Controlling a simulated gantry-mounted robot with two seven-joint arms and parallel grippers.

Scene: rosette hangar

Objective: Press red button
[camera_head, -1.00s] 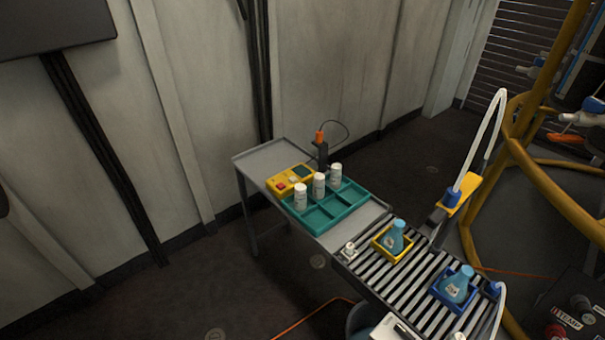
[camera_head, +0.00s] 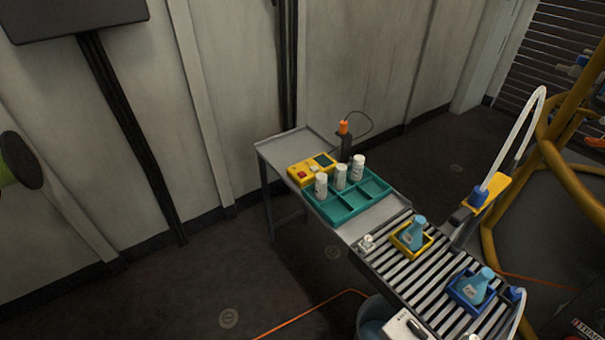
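A red button (camera_head: 302,174) sits on a yellow control box (camera_head: 297,182) at the near left of the grey table. The box also has a small dark screen (camera_head: 322,160) and a pale button beside the red one. No gripper is in view. A dark round part with green behind it shows at the left edge, and I cannot tell what it is.
A teal divided tray (camera_head: 350,203) holds white bottles (camera_head: 341,177) beside the yellow box. An orange-topped device (camera_head: 344,128) stands behind. A roller conveyor (camera_head: 400,262) carries blue flasks in a yellow tray (camera_head: 398,245) and a blue tray (camera_head: 456,293). Floor left of the table is clear.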

